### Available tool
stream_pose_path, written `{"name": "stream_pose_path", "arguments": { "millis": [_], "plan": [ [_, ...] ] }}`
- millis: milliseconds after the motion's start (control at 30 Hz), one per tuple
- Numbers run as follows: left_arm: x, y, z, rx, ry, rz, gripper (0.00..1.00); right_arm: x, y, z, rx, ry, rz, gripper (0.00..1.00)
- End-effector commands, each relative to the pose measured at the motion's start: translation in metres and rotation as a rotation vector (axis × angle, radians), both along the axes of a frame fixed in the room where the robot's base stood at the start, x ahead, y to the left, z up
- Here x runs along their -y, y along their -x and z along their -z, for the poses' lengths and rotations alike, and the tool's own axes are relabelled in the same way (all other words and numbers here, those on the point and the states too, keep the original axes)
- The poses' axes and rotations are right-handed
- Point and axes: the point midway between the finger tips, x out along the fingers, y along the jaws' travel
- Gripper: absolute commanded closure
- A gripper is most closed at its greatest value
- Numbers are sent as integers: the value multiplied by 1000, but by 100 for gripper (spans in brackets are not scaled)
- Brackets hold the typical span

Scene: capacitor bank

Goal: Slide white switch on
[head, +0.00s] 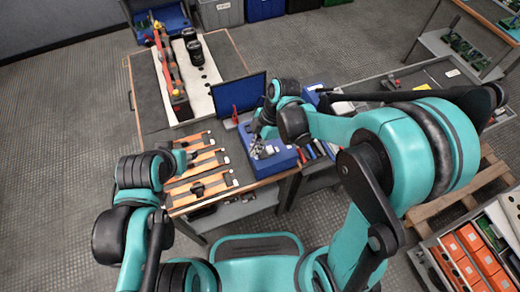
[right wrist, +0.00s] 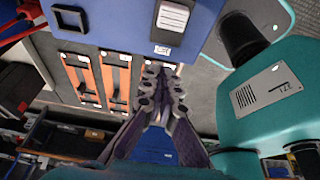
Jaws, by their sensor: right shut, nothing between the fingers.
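A blue box (head: 280,160) stands at the right front of the workbench. My right gripper (head: 260,146) is over the box in the head view. In the right wrist view my right gripper (right wrist: 162,75) is shut and empty, below and right of the switch, apart from it. My left gripper (head: 188,158) is over the orange strips; its fingers are too small to read.
Several orange strips (head: 205,175) lie on the workbench (head: 150,100) left of the box. A blue screen (head: 238,95) stands behind it. A white panel with black cylinders (head: 195,52) lies at the back. A wooden pallet (head: 460,190) is at the right.

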Motion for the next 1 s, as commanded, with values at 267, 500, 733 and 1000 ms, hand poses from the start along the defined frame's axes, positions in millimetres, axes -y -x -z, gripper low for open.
{"name": "stream_pose_path", "arguments": {
  "millis": [267, 500, 733, 1000],
  "plan": [
    [0, -1, -32, 1, 0, 0, 60, 19, -6, -61, -1, -2, 3, 100],
    [0, -1, -38, 1, 0, 0, 60, 25, -7, -77, -1, -2, 0, 100],
    [0, -1, -37, 1, 0, 0, 60, 25, -7, -77, -1, -2, 0, 100],
    [0, -1, -37, 1, 0, 0, 60, 25, -7, -77, -1, -2, 0, 100]
  ]
}}
